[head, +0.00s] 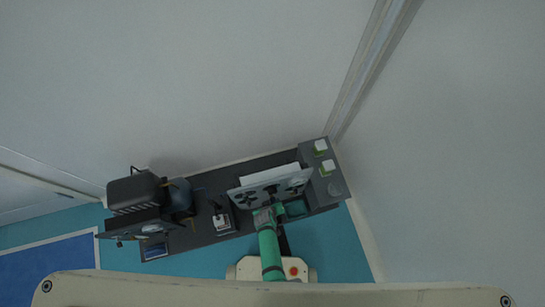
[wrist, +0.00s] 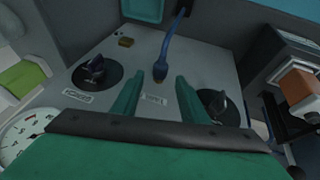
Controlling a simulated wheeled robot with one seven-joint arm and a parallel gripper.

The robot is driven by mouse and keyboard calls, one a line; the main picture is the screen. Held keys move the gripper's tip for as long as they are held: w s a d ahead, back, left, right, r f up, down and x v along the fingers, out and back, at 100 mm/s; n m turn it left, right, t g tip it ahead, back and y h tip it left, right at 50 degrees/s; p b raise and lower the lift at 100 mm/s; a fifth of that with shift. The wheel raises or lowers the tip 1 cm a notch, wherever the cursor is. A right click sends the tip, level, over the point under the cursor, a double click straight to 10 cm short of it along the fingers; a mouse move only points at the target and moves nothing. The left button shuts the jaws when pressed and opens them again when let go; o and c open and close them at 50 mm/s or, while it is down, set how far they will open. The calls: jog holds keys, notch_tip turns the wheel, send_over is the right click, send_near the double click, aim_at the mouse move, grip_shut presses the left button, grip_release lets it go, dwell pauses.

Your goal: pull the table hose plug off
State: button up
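In the wrist view a blue hose (wrist: 176,28) comes down over a grey panel (wrist: 202,58). It ends in a blue plug (wrist: 162,65) with a brownish tip at the panel. My green gripper (wrist: 160,77) is open, with one finger on each side of the plug's lower end. A gap shows between the plug and each finger; I cannot tell how deep the fingers reach. In the head view my gripper (head: 267,212) is at the front of the light panel (head: 275,181) on the dark bench, and the plug is too small to make out.
Two black knobs (wrist: 92,72) (wrist: 217,105) flank the fingers on the panel. A round dial gauge (wrist: 22,130) is at lower left. Dark equipment (head: 137,197) stands on the left of the bench (head: 198,236). Blue floor lies in front.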

aim_at(272, 200)
jog(key=shift+x, duration=2.3)
jog(key=shift+a, duration=0.1)
grip_shut()
